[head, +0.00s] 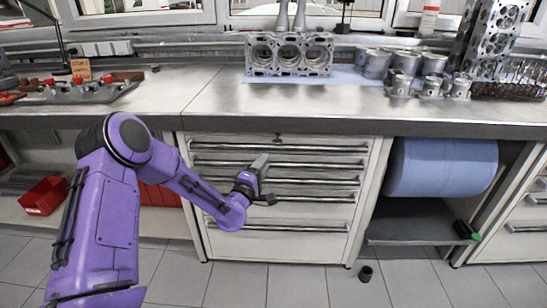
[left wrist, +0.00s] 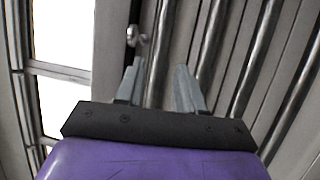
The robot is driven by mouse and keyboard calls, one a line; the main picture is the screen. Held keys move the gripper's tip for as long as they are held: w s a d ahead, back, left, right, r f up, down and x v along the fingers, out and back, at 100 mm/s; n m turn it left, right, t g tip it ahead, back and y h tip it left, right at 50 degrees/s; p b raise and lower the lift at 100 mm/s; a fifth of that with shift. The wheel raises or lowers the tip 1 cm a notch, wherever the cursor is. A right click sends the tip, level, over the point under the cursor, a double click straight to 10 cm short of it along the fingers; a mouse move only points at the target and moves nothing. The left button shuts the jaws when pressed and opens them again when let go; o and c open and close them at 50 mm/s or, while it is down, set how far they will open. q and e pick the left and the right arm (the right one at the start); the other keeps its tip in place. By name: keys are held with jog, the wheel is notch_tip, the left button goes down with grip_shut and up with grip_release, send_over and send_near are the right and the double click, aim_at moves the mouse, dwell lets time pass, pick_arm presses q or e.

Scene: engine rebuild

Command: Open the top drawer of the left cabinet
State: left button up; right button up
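The left cabinet (head: 228,243) is light grey and stands under the workbench, with several drawers that all look shut. Its top drawer has a long metal bar handle (head: 230,148) just under the worktop. My left gripper (head: 261,163) is in front of the upper drawers, near the middle of their width. In the left wrist view its two fingers (left wrist: 160,68) are apart with nothing held. A handle bar (left wrist: 163,35) runs into the gap between them there; I cannot tell whether they touch it. A small key or knob (left wrist: 133,36) shows beside it. My right gripper is out of view.
The worktop (head: 215,97) overhangs the drawers. An engine block (head: 288,54) and several pistons (head: 402,84) stand on it. A blue paper roll (head: 440,166) sits right of the cabinet, a red bin (head: 45,196) to the left. A small dark cylinder (head: 366,273) stands on the floor.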

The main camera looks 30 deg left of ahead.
aim_at(274, 150)
pick_arm(q)
jog(key=x, duration=0.7)
jog(key=shift+w+f, duration=0.1)
jog(key=shift+w, duration=0.25)
jog(key=shift+d, duration=0.1)
grip_shut()
